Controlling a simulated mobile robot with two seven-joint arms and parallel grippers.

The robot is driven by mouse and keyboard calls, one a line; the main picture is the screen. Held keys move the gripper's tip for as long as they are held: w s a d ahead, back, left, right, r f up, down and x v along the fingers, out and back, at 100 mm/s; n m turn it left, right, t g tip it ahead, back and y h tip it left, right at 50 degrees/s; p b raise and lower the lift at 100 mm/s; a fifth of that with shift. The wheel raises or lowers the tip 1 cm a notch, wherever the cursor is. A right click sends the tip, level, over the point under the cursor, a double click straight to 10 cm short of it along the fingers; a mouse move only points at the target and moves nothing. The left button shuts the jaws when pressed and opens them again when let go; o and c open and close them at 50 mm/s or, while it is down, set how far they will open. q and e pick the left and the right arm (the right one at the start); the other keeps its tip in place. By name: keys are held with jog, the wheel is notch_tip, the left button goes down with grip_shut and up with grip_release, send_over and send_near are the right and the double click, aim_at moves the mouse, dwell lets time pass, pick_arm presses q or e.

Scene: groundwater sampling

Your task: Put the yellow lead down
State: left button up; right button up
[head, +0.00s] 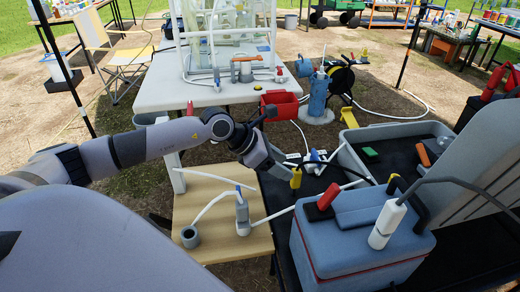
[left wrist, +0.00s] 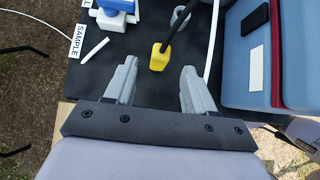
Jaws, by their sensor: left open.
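The yellow lead is a yellow block-shaped end (left wrist: 161,56) with a black cable rising from it. In the left wrist view it is at the black surface, beyond and between my left fingertips. In the head view the yellow end (head: 296,180) shows just right of my left gripper (head: 282,168), near the blue cooler. My left gripper's two grey fingers (left wrist: 160,75) are spread apart, with clear black surface between them. No contact with the yellow end shows. My right gripper is not in view.
The blue cooler (head: 345,240) stands close to the right, with red and white items on top. A white tube runs beside the yellow end. A SAMPLE label (left wrist: 78,42) and a blue-and-white fitting (left wrist: 115,15) lie left. A wooden board (head: 215,190) is left.

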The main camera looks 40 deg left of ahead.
pick_arm(q)
jog(key=v, duration=0.7)
jog(key=shift+s+r, duration=0.25)
jog(key=shift+a, duration=0.1)
